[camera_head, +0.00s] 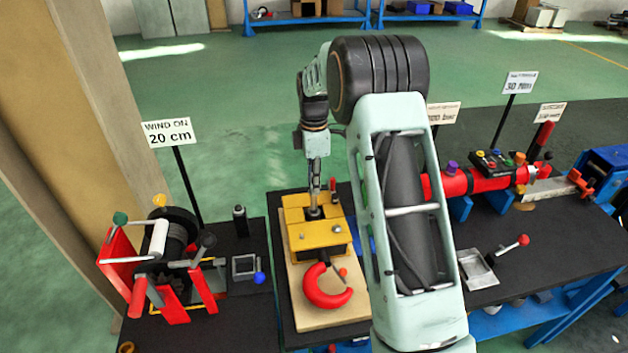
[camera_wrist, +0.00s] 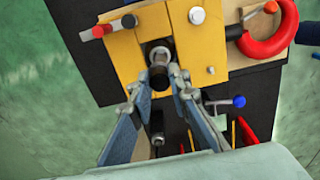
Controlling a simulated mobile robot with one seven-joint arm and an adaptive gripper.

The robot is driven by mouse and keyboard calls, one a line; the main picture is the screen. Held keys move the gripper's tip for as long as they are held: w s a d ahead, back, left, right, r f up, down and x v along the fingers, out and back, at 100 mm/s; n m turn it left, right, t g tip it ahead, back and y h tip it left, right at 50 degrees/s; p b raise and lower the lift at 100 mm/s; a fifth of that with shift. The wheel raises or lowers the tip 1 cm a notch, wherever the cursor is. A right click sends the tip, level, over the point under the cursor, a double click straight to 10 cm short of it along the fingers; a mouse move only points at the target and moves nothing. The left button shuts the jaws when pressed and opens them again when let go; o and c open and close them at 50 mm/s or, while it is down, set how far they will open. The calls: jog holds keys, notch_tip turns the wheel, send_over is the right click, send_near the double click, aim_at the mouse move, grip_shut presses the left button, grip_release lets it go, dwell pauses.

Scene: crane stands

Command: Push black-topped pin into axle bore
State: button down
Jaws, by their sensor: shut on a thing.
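The yellow crane block (camera_head: 320,236) stands on a wooden board, with a dark opening in its top. My gripper (camera_head: 314,206) points down over that opening. In the wrist view my gripper (camera_wrist: 161,83) is shut on the black-topped pin (camera_wrist: 158,77). Its dark top is between the fingertips, and its silver end (camera_wrist: 160,57) faces the dark axle bore (camera_wrist: 151,45) in the yellow block (camera_wrist: 125,48). The silver end appears at the bore; I cannot tell how deep it sits. The fingers hide part of the pin.
A red hook (camera_head: 328,298) lies at the block's front. A red-tipped lever (camera_wrist: 112,28) and a silver bolt head (camera_wrist: 197,15) are on the block. The winch (camera_head: 172,245) stands left, a red cylinder (camera_head: 480,182) right. A dark upright piece (camera_head: 240,220) stands between winch and block.

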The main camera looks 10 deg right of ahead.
aim_at(314, 208)
jog(key=shift+f+b, duration=2.15)
jog(key=shift+f, duration=1.45)
jog(key=c, duration=1.7)
grip_release()
jog(key=shift+c, duration=0.2)
jog(key=shift+r+p, duration=1.65)
jog(key=shift+r, duration=0.9)
